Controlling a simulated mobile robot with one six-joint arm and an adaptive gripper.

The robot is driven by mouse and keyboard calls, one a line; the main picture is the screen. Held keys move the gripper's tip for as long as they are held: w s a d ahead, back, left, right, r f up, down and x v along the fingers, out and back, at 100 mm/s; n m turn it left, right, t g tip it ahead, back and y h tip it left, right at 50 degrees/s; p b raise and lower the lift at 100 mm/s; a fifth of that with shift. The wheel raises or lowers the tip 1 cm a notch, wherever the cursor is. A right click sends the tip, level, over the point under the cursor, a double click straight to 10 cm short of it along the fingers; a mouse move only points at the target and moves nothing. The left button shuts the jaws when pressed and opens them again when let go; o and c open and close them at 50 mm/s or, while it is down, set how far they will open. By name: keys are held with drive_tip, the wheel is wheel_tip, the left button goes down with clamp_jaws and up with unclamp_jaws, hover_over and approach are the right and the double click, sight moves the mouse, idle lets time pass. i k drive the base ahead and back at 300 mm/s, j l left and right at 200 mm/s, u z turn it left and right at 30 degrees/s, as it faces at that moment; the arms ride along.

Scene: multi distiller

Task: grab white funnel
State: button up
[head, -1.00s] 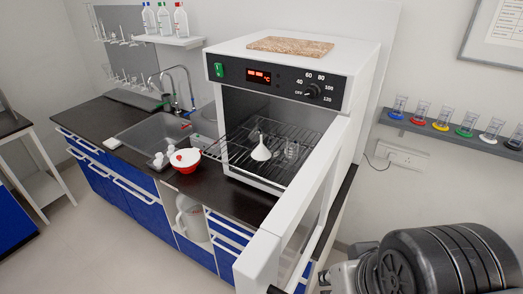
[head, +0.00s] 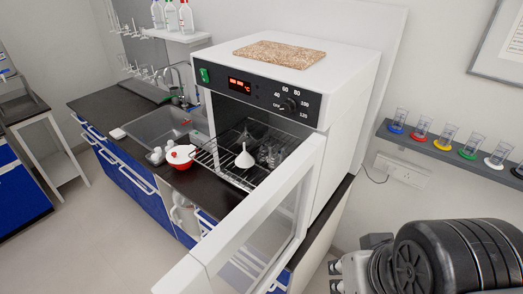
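The white funnel (head: 245,157) rests on the wire rack (head: 234,176) inside the open drying oven. A clear glass vessel (head: 273,154) stands just to its right on the same rack. The oven door (head: 246,220) hangs open toward the front. My gripper (head: 337,277) shows only in part at the lower edge, right of the door and well away from the funnel. Its fingers are partly cut off and I cannot make out how far apart they are.
The open door stands between my arm and the oven cavity. A red and white bowl (head: 180,156) sits on the counter left of the oven. A sink (head: 160,126) lies beyond it. A shelf of cylinders (head: 444,152) runs along the right wall.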

sight(244, 160)
drive_tip(key=i+l, duration=0.1)
drive_tip(key=l, duration=0.3)
drive_tip(key=i+l+u, duration=0.15)
drive_tip(key=l, duration=0.7)
drive_tip(key=i+j+u, duration=0.1)
drive_tip(key=j, duration=0.3)
drive_tip(key=i+j+u, duration=0.1)
drive_tip(key=i+j, duration=0.25)
drive_tip(key=i+j+z, duration=0.2)
drive_tip(key=i+l, duration=0.05)
drive_tip(key=i, duration=0.05)
